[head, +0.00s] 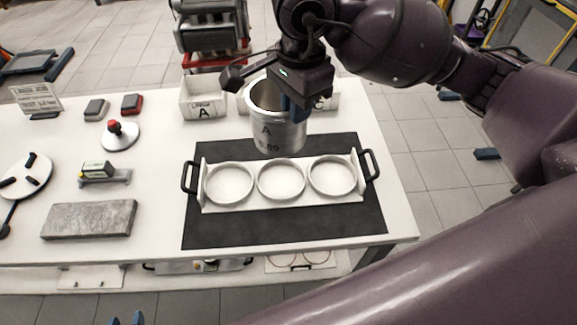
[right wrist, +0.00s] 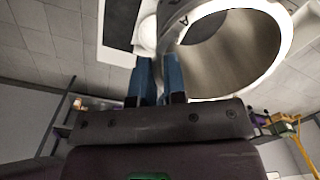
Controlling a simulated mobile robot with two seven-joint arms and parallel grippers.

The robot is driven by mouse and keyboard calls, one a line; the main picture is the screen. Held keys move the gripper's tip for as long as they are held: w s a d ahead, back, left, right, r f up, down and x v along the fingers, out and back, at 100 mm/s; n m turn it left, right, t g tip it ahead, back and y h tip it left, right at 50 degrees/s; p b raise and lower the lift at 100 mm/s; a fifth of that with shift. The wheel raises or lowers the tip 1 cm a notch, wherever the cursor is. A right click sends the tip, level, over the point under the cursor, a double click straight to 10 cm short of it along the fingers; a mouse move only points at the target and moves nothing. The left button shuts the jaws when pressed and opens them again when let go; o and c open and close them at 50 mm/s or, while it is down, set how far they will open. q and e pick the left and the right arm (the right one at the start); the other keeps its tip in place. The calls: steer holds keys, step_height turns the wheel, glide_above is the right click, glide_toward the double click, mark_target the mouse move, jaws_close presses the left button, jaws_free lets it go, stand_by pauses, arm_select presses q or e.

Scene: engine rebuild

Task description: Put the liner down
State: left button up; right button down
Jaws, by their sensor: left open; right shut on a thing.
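The liner (head: 275,132) is a silvery metal cylinder marked "A" with digits below. My right gripper (head: 293,110) is shut on its wall at the upper right side. The liner is upright or nearly so, and appears held just behind and above the middle ring of a white rack (head: 280,205). The rack has three round, empty places and a black handle at each end. In the right wrist view, the blue fingers (right wrist: 160,78) meet the liner's rim (right wrist: 232,50), and its hollow inside shows. My left gripper (head: 126,320) is open at the bottom edge, mostly out of frame.
The rack stands on a dark mat (head: 215,236) on the white table. Bins marked A (head: 203,98) and C (head: 330,95) stand behind. A grey block (head: 89,219), a red-knobbed gauge (head: 120,135) and a small yellow-black device (head: 98,170) lie left.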

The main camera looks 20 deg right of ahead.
mark_target(297, 126)
step_height(297, 126, down, 17)
steer(key=b, duration=0.1)
steer(key=shift+r, duration=0.2)
stand_by(0.3)
steer(key=c, duration=1.6)
jaws_free()
steer(key=shift+f, duration=0.15)
steer(key=shift+c, duration=0.2)
steer(key=o, duration=0.5)
steer(key=shift+c, duration=0.2)
step_height(297, 126, up, 12)
steer(key=shift+d+r+p, duration=0.1)
steer(key=shift+r+p, duration=0.05)
steer(key=shift+p, duration=0.15)
